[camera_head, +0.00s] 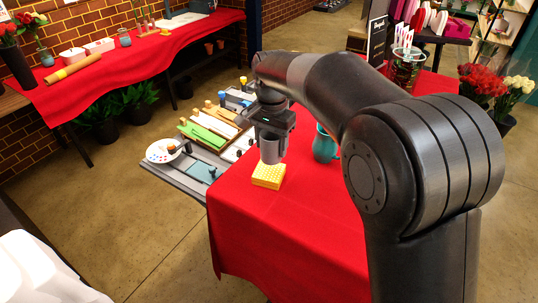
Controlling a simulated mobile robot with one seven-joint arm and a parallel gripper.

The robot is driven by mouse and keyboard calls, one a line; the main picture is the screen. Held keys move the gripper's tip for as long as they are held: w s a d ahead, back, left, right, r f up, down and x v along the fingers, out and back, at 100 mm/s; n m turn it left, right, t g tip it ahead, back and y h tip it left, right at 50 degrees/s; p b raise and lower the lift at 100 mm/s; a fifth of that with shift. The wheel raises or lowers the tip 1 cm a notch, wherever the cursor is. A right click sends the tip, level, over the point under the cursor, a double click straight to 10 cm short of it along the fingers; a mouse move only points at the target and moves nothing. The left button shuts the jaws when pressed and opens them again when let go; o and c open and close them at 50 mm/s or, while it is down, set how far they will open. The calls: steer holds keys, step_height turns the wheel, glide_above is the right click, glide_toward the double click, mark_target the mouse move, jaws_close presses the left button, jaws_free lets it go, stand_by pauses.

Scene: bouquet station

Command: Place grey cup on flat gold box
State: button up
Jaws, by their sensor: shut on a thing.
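The grey cup (270,152) hangs upright below my gripper (272,133), which is shut on it. The flat gold box (268,177), yellow-gold with a patterned top, lies on the red-covered table (310,225) near its left edge. The cup is directly above the back part of the box in the picture. I cannot tell whether its base touches the box. The fingertips are small and partly merge with the cup.
A teal mug (324,145) stands right of the cup, partly behind my arm. The red cloth in front of the box is clear.

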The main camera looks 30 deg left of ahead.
mark_target(269, 155)
steer(key=shift+s+a+f, duration=0.15)
steer(key=shift+a+f, duration=0.15)
steer(key=shift+f, duration=1.9)
steer(key=shift+f, duration=0.1)
steer(key=o, duration=1)
steer(key=shift+o, duration=0.2)
step_height(269, 155, up, 12)
steer(key=shift+d, duration=0.15)
